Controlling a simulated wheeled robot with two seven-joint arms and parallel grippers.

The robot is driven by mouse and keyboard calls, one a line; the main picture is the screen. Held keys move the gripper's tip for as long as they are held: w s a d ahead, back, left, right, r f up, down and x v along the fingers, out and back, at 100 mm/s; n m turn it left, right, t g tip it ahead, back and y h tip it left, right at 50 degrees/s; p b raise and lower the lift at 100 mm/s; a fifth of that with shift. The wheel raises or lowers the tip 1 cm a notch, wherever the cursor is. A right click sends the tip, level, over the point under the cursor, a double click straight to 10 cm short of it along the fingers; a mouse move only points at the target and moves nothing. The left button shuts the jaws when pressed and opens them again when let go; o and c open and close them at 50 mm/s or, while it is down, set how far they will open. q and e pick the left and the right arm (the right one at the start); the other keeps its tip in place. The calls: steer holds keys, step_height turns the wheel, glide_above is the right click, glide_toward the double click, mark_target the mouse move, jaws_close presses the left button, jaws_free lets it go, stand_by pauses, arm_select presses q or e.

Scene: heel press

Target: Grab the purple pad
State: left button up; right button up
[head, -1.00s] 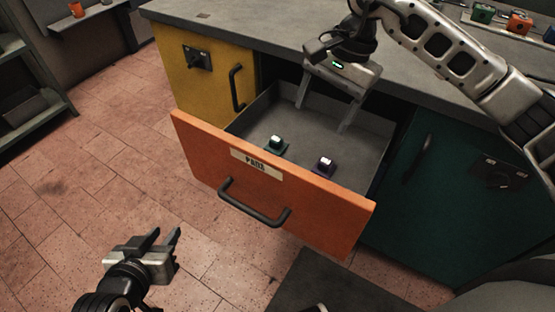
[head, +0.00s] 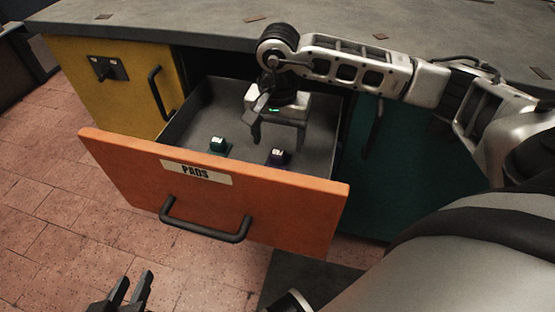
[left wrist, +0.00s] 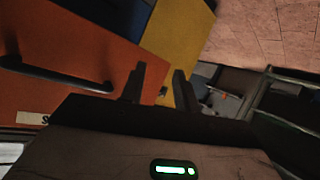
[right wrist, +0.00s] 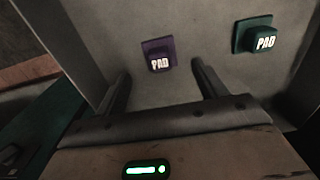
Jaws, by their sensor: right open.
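The purple pad (head: 278,157) sits on the floor of the open drawer, with a white-lettered block on its square base. It also shows in the right wrist view (right wrist: 155,46), just beyond and between the fingertips. My right gripper (head: 279,146) is inside the drawer, pointing down above the purple pad, open and empty. It also shows in the right wrist view (right wrist: 160,69). My left gripper (head: 136,279) is open and empty, low in front of the drawer at the left, away from the pads.
A green pad (head: 219,148) lies left of the purple one in the drawer. The orange drawer front (head: 270,205) with its black handle (head: 205,228) stands pulled out below the grey worktop (head: 190,25). A yellow cabinet (head: 105,95) and a teal cabinet (head: 400,185) flank it.

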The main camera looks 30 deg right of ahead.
mark_target(278, 152)
step_height(278, 152, down, 4)
steer(key=shift+f+b, duration=0.25)
steer(key=shift+b, duration=0.4)
steer(key=shift+a+f, duration=0.1)
steer(key=shift+f, duration=0.2)
steer(key=c, duration=1.1)
arm_select(q)
steer(key=shift+d+r+t, duration=0.25)
steer(key=shift+r+t, duration=0.15)
steer(key=shift+r, duration=0.15)
arm_select(e)
steer(key=shift+r, duration=0.15)
